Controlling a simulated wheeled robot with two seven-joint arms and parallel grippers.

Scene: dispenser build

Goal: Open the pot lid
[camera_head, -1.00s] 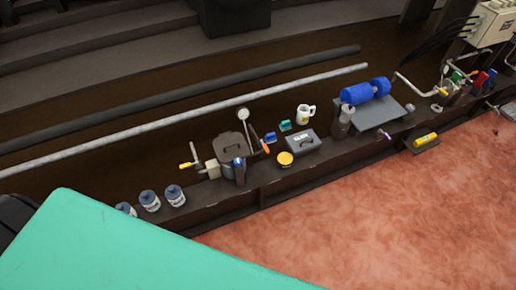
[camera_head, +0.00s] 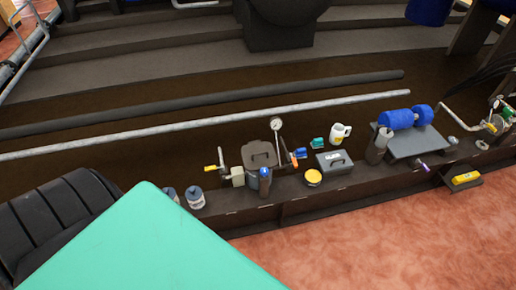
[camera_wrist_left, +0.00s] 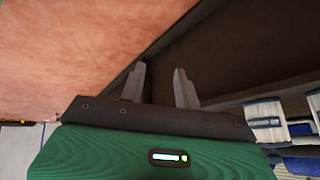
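The pot (camera_head: 258,180) stands on the dark ledge in the middle of the head view, with its dark lid (camera_head: 260,155) on top and a handle on the lid. A pressure gauge (camera_head: 276,125) rises behind it, and a blue-topped cylinder (camera_head: 265,180) stands in front of it. My left gripper (camera_wrist_left: 160,83) shows in the left wrist view with its two fingers apart and nothing between them. The pot is not seen in that view. Neither gripper shows in the head view.
White-and-blue bottles (camera_head: 195,198) stand left of the pot. A yellow tin (camera_head: 313,178), a grey box (camera_head: 334,162) and a white mug (camera_head: 340,133) stand to its right. A large teal panel (camera_head: 145,250) covers the lower left.

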